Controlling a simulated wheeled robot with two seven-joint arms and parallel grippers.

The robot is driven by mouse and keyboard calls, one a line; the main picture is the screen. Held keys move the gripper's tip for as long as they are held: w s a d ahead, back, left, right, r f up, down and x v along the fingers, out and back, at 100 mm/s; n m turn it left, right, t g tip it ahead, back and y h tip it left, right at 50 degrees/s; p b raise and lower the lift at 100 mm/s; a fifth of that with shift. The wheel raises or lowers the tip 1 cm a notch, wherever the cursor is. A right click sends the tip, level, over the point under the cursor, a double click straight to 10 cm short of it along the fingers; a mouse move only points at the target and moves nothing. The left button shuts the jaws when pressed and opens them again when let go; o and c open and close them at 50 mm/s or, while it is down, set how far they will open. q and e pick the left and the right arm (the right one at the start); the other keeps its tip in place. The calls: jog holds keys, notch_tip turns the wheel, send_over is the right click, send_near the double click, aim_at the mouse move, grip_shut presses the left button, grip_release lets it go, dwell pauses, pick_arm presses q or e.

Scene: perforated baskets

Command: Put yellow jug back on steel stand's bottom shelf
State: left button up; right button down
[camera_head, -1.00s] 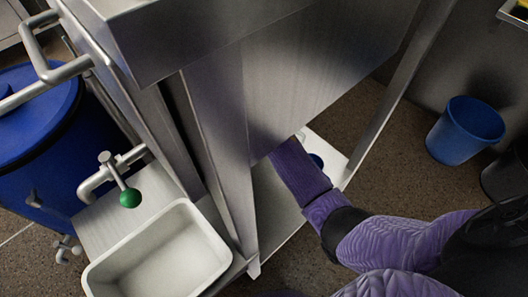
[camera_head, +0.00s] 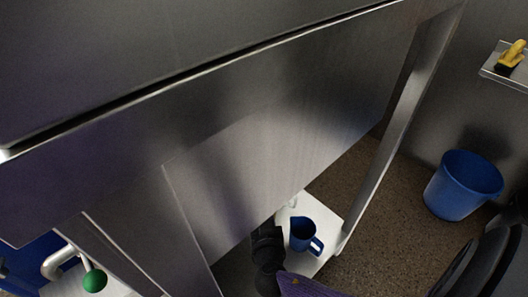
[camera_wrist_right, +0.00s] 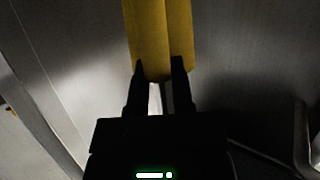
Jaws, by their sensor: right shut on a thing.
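In the right wrist view, my right gripper (camera_wrist_right: 159,72) is shut on a yellow thing, taken as the yellow jug (camera_wrist_right: 160,35); only part of it shows, running out of the top of the picture. In the head view, my right arm reaches under the steel stand (camera_head: 290,110), whose large panels hide the gripper and the jug. The stand's bottom shelf (camera_head: 325,262) shows in part, with a blue jug (camera_head: 302,236) standing on it to the right of my wrist. My left gripper is not in view.
A blue bucket (camera_head: 462,188) stands on the floor at right. A yellow and black thing (camera_head: 512,56) sits on a wall shelf (camera_head: 508,74) at upper right. A green-knobbed valve (camera_head: 95,281) is at lower left. A stand leg (camera_head: 385,150) rises right of the shelf.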

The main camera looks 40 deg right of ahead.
jog(key=s+a+f+n+t+y, duration=0.1)
jog(key=s+a+f+n+y, duration=0.3)
jog(key=s, duration=0.5)
jog(key=shift+m+t+h, duration=0.3)
jog(key=shift+m+h, duration=0.1)
jog(key=f+b, duration=0.2)
jog(key=f, duration=0.2)
jog(key=a+f+b, duration=0.1)
jog(key=f+b, duration=0.1)
jog(key=f, duration=0.1)
jog(key=s+f+b, duration=0.1)
jog(key=f+b, duration=0.2)
jog(key=f, duration=0.1)
jog(key=shift+a+f, duration=0.2)
jog(key=shift+f, duration=0.1)
jog(key=shift+w, duration=0.1)
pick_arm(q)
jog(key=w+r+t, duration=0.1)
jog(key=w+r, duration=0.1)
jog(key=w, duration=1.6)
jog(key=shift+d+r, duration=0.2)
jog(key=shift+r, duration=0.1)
pick_arm(e)
jog(key=shift+c, duration=2.4)
grip_release()
jog(key=shift+f, duration=0.15)
